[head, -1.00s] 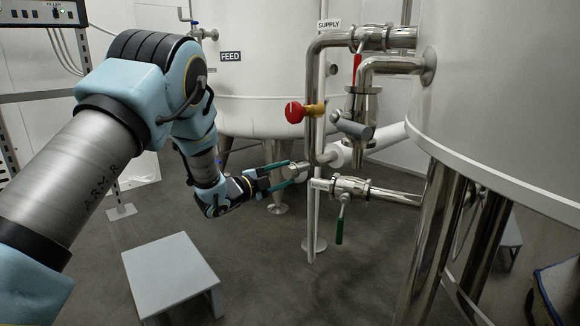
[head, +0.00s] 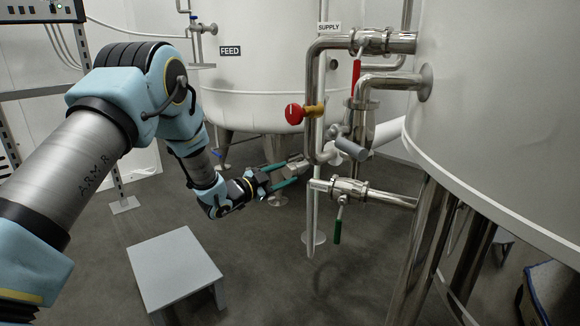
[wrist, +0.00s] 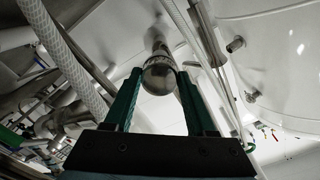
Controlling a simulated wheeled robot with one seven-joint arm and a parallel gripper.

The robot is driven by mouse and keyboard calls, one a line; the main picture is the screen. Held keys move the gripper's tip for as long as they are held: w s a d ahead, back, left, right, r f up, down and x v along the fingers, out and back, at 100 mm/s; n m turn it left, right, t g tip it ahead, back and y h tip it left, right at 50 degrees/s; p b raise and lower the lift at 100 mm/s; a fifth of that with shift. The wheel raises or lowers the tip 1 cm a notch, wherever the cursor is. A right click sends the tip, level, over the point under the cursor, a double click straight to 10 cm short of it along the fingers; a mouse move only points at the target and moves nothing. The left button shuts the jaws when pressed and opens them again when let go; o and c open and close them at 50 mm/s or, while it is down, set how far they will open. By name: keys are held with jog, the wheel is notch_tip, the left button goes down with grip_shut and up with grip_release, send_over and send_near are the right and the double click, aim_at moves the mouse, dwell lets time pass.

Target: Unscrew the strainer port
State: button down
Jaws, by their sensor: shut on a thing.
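My gripper (head: 296,170) has two green fingers and is shut on a short steel cylindrical end, which I take to be the strainer port (head: 295,162). It sits at the low end of the steel pipework, left of the bottom bend. In the wrist view, my gripper (wrist: 157,82) has one finger on each side of the rounded steel port (wrist: 158,77). Steel pipe continues beyond the port in line with it. Whether the port is loose or still seated on its thread cannot be told.
A valve with a red knob (head: 294,112) is just above my gripper. A valve with a green handle (head: 338,230) hangs at lower right. A thin vertical post (head: 311,235) stands close by. A grey step stool (head: 172,265) is below the arm. White tanks (head: 255,95) stand behind.

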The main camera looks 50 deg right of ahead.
dwell(0.3)
jog(key=n+p, duration=0.2)
jog(key=n, duration=0.1)
jog(key=shift+r, duration=0.15)
jog(key=shift+f+n+p, duration=0.2)
jog(key=shift+n+p, duration=0.4)
jog(key=shift+n, duration=0.6)
jog(key=c, duration=0.5)
grip_release()
